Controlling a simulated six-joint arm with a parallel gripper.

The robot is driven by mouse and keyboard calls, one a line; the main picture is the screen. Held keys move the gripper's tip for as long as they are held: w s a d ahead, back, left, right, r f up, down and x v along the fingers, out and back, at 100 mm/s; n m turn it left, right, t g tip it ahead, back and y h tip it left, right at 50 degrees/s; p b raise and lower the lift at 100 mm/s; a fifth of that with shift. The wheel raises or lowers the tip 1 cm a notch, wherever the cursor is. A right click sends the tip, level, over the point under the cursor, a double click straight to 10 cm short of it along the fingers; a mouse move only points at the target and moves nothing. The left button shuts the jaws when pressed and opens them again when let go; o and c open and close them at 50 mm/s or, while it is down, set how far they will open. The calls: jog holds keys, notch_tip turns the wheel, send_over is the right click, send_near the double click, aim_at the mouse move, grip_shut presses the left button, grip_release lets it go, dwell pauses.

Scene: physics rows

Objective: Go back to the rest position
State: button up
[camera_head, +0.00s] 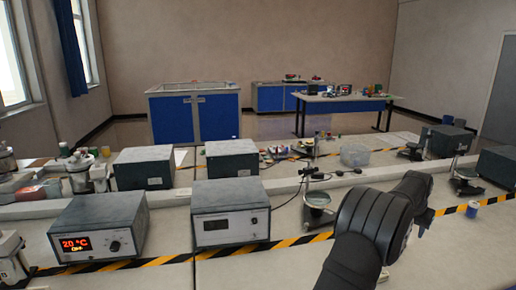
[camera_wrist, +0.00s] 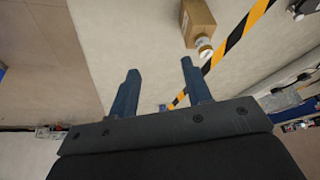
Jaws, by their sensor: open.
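My gripper (camera_wrist: 160,88) shows in the wrist view with its two dark blue fingers spread apart. Nothing is between the fingers. In the head view my dark arm rises at the lower right, and its links hide the gripper's fingers there. A brown cardboard box (camera_wrist: 198,20) lies beyond the right finger in the wrist view, apart from it. A small white jar with an orange-brown label (camera_wrist: 204,46) is beside the box, close to the striped tape.
Black-and-yellow tape (camera_head: 290,242) crosses the light bench. A box with a red display (camera_head: 98,230) and a grey instrument (camera_head: 229,213) stand at the left and middle. A stand with a round dish (camera_head: 317,205) is near my arm. A blue cup (camera_head: 472,209) stands at the right.

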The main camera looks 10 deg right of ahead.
jog(key=s+a+f, duration=0.1)
jog(key=a+f, duration=0.2)
jog(key=a, duration=0.7)
jog(key=s+a+f+n, duration=0.1)
jog(key=a+f, duration=0.3)
jog(key=a, duration=0.6)
jog(key=shift+s+f, duration=0.2)
jog(key=shift+d, duration=0.1)
jog(key=w+d+r, duration=0.1)
jog(key=d+r, duration=0.2)
jog(key=d, duration=0.5)
jog(key=w+d+r, duration=0.1)
jog(key=d+r, duration=0.1)
jog(key=d, duration=0.6)
jog(key=shift+w+r+m, duration=0.4)
jog(key=shift+a, duration=0.1)
